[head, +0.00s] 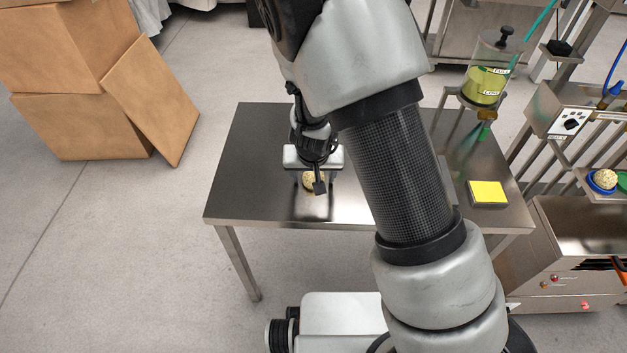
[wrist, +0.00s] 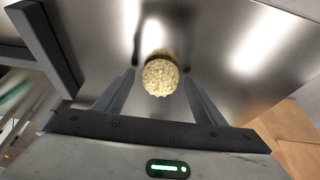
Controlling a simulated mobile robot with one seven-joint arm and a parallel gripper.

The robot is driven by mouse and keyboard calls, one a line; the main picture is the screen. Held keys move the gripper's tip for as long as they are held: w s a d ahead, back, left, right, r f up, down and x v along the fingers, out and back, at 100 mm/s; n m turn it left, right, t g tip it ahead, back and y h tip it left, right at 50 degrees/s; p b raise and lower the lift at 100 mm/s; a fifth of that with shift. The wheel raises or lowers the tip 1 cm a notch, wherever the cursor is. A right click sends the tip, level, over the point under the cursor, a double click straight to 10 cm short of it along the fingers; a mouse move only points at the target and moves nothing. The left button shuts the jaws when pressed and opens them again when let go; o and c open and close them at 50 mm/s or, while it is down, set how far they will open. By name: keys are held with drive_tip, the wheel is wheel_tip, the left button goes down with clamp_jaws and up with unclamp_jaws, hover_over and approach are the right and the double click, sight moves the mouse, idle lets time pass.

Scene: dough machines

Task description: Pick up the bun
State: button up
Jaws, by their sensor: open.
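The bun (head: 311,181) is small, round, pale and speckled. It lies on the steel table (head: 245,185), partly hidden behind my wrist parts in the head view. In the wrist view the bun (wrist: 160,77) sits near the middle, around the level of the fingertips and between the lines of the two fingers. My gripper (wrist: 160,85) is open, with a finger to each side of the bun and clear gaps on both sides. In the head view my gripper (head: 312,177) is right over the bun; contact cannot be made out.
A yellow pad (head: 487,193) lies on the table's right side. A clear container of yellow-green liquid (head: 485,85) stands behind it. A rack at right holds another speckled ball (head: 605,179) on a blue dish. Cardboard boxes (head: 75,60) stand on the floor at left. The table's left part is bare.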

drive_tip(key=shift+r, duration=0.1)
drive_tip(key=c, duration=1.2)
